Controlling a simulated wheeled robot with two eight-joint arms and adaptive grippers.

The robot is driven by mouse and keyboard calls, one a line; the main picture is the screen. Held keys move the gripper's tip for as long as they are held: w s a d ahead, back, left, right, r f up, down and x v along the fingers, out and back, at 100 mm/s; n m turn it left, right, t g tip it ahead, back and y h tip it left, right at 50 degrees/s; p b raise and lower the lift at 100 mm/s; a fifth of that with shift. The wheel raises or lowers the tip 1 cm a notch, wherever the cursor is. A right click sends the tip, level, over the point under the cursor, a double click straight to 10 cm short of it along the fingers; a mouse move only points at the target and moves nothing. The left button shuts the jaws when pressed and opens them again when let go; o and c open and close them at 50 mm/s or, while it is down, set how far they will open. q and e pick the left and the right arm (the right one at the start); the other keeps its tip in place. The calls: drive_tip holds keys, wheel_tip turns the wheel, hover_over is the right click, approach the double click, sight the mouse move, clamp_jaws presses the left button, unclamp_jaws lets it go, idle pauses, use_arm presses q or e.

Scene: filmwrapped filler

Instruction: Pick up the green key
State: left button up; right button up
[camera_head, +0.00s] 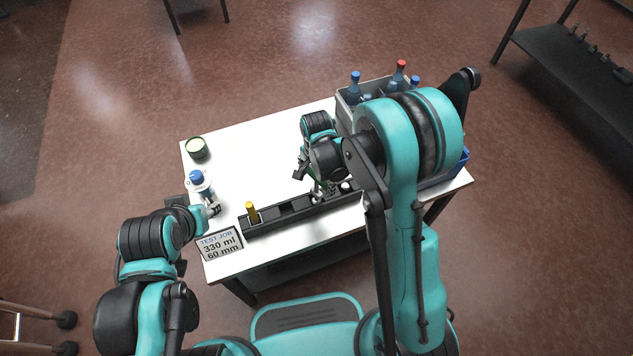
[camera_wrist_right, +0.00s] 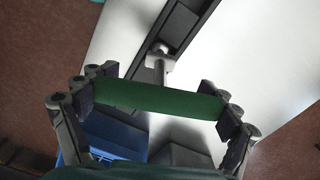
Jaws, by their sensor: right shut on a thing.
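The green key (camera_wrist_right: 160,97) is a flat dark-green bar and spans the gap between the fingers of my right gripper (camera_wrist_right: 160,100). The gripper is shut on it, with a dark pad at each end. In the head view, my right gripper (camera_head: 312,177) is over the right half of the black slotted rack (camera_head: 290,212), and only a sliver of green shows there. I cannot tell how high the key is above the rack. My left gripper (camera_head: 212,209) is at the table's left side, beside a blue-capped bottle (camera_head: 197,178); its fingers are too small to read.
A yellow key (camera_head: 252,212) stands in the rack's left end. A sign (camera_head: 220,244) stands at the front left corner. A grey crate of bottles (camera_head: 348,112) is at the back right. The white table's middle is clear.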

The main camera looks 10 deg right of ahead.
wheel_tip(320, 180, up, 4)
drive_tip(key=shift+r+p, duration=0.1)
drive_tip(key=shift+p, duration=0.85)
drive_tip(key=s+a+r+p, duration=0.3)
drive_tip(key=s+a+r, duration=0.3)
drive_tip(key=a, duration=0.3)
drive_tip(key=shift+s+r, duration=0.25)
drive_tip(key=shift+s, duration=0.4)
